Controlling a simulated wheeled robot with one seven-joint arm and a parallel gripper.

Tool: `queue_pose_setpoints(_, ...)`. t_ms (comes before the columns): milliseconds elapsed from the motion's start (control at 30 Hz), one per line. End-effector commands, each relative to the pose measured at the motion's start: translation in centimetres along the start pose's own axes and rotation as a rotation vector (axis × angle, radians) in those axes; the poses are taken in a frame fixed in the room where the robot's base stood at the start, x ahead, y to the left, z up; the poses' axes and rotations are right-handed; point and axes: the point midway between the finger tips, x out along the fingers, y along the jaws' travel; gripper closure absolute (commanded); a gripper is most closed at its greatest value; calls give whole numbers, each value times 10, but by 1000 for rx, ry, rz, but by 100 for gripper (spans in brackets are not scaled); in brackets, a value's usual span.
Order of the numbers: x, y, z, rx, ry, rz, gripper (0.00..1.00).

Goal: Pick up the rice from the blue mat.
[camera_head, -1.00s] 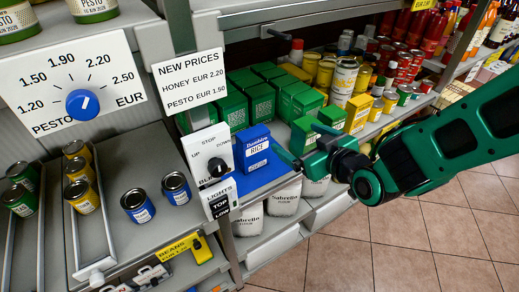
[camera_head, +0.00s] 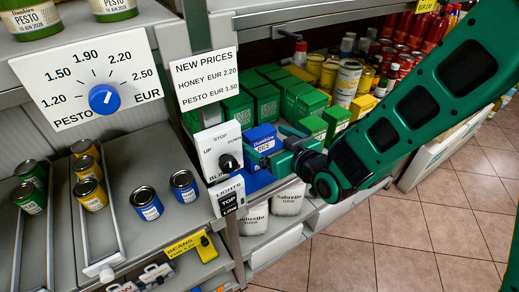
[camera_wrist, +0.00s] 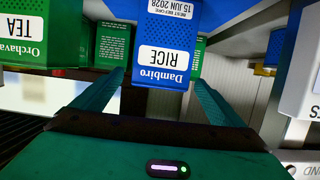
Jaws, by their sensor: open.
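The rice is a blue box with a white RICE label (camera_head: 262,138), standing on the shelf. It stands on the blue mat (camera_head: 256,183), which is partly hidden by the switch panel and my gripper. In the wrist view the rice box (camera_wrist: 162,50) appears upside down, between my two fingers. My gripper (camera_head: 276,150) is open and reaches in from the right at the box. In the wrist view one finger is on each side of the box, and my gripper (camera_wrist: 160,84) is not closed on it. Whether a finger touches it I cannot tell.
A white switch panel (camera_head: 212,145) with a black knob stands close left of the rice. Green boxes (camera_head: 266,102) stand behind it, and more green boxes (camera_head: 313,126) to the right. Flour bags (camera_head: 288,198) sit below. A tea box (camera_wrist: 32,35) is close beside in the wrist view.

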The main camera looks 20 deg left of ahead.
Motion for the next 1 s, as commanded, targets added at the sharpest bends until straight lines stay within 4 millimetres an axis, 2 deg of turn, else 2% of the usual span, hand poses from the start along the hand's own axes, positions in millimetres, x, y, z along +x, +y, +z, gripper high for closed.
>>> queue_pose_setpoints(100, 16, 0, 0, 1, -1, 0, 8)
queue_pose_setpoints(367, 34, 0, 0, 0, -1, 1, 8)
queue_pose_setpoints(633, 70, 1, 0, 0, -2, 1, 8)
queue_pose_setpoints(800, 78, 1, 0, 0, -1, 2, 8)
queue_pose_setpoints(967, 78, 1, 0, 0, -1, 2, 8)
queue_pose_setpoints(1000, 78, 1, 0, 0, -1, 2, 10)
